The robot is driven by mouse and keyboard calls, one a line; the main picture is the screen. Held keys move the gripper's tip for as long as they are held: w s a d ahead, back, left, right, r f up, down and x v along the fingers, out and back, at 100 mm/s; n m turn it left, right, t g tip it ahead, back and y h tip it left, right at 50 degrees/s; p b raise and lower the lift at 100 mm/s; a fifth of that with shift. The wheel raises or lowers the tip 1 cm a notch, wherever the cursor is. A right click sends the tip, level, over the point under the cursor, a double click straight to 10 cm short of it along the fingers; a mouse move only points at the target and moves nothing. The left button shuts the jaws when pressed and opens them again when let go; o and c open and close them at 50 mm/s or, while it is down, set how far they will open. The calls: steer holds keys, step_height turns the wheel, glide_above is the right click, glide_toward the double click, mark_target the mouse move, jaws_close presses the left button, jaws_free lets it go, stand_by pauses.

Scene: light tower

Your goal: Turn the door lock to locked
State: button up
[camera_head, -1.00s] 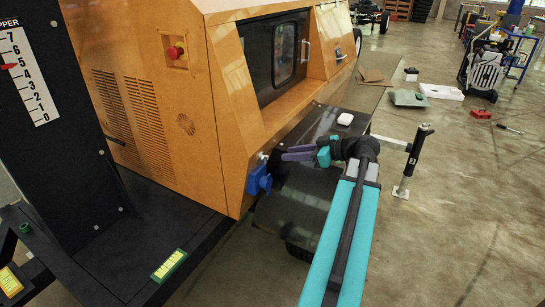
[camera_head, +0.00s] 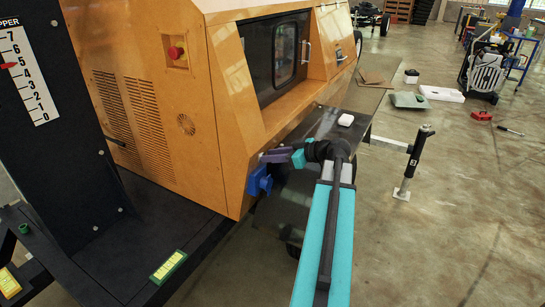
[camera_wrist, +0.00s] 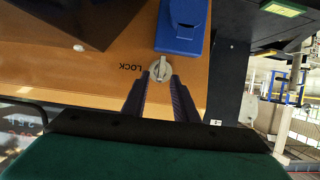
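My gripper (camera_wrist: 159,77) is open, with one purple finger on each side of the knob's lower part. I cannot tell whether the fingertips touch it. In the head view my gripper (camera_head: 264,157) reaches the cabinet's lower corner, and its fingers hide most of the knob.
A blue socket with a lid (camera_wrist: 182,25) sits close by the knob; in the head view this blue socket (camera_head: 259,181) is just below my fingers. The orange cabinet (camera_head: 205,110) stands on a black frame.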

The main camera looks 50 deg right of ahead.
steer(key=shift+c, duration=0.6)
jaws_close()
steer(key=shift+d, duration=0.1)
steer(key=m+y+p, duration=0.1)
steer(key=d+m+y+p, duration=0.1)
steer(key=y, duration=0.1)
steer(key=m+y+p, duration=0.1)
steer(key=y+p, duration=0.1)
steer(key=shift+w+d+f+g, duration=0.3)
steer(key=shift+d+f+g, duration=0.05)
steer(key=shift+d+g, duration=0.05)
